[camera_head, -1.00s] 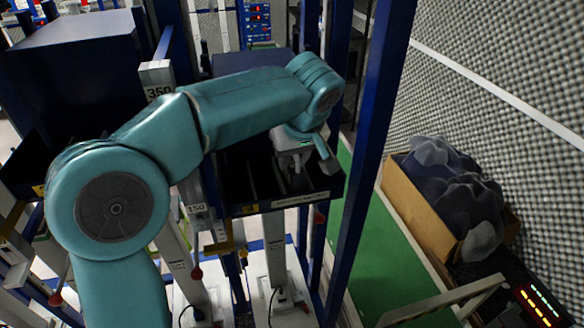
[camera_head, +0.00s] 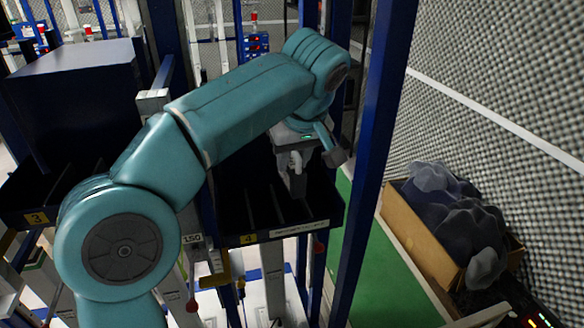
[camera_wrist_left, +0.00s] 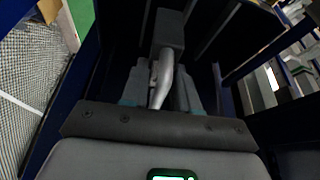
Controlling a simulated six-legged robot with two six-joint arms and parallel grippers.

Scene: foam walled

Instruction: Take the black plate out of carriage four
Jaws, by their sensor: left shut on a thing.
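Carriage four (camera_head: 300,230) is a dark, open bin with upright dividers and a yellow 4 label on its front edge. My left gripper (camera_head: 298,180) points down over its right half. In the left wrist view, the gripper (camera_wrist_left: 163,95) is shut on a pale grey curved piece (camera_wrist_left: 166,72) between its dark fingers. A dark grey block (camera_wrist_left: 169,28) shows just beyond the piece. I cannot tell whether either is part of the black plate. The bin's dark inside hides any other plate. My right gripper is not in view.
A blue post (camera_head: 372,150) stands close to the right of the bin. A dark box (camera_head: 75,95) stands at the left above carriage three (camera_head: 30,215). A cardboard box (camera_head: 420,235) with dark lumps lies at the right, beside a green floor strip (camera_head: 385,280).

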